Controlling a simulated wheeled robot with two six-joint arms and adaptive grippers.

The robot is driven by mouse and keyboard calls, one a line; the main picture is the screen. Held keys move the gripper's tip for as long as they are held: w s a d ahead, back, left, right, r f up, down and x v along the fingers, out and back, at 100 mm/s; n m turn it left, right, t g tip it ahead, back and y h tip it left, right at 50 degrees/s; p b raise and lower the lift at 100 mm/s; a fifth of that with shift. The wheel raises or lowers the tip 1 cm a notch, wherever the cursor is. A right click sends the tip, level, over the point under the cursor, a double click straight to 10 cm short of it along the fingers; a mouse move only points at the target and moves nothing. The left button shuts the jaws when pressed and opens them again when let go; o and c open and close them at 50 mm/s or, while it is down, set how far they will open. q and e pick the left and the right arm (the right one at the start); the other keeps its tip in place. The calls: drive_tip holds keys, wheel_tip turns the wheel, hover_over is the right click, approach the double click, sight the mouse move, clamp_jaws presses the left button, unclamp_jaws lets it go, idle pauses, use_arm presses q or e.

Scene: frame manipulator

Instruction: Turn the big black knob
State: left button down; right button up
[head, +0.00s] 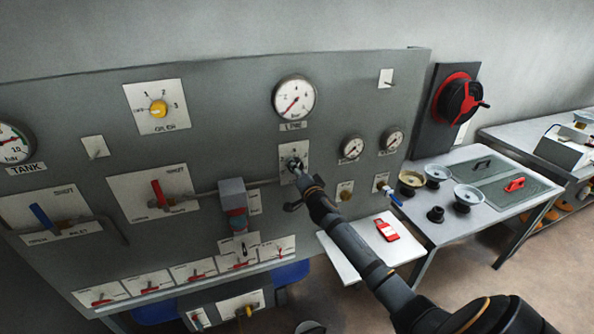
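The large black knob (462,103) with red parts is mounted on a dark upright board right of the grey panel. It stands apart from any gripper. My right arm comes in from the lower right, and its gripper (296,172) is at a small white plate (285,152) under the LINE gauge. The gripper covers much of that plate, so I cannot tell whether it touches or holds a control there, or whether its fingers are open. My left gripper is not in view.
The grey panel (60,110) carries gauges, a yellow selector (158,109), a blue lever (42,216) and red levers. A table (462,226) at right holds several bowls, a small black piece (436,214) and a red-handled lid (515,184). A red device (386,230) lies on a white shelf.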

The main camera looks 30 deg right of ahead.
drive_tip(key=shift+d+n+p, duration=0.15)
drive_tip(key=shift+n+p, duration=1.05)
drive_tip(key=shift+n, duration=13.4)
drive_tip(key=o, duration=1.2)
drive_tip(key=shift+c, duration=0.2)
drive_tip(key=shift+s, duration=0.1)
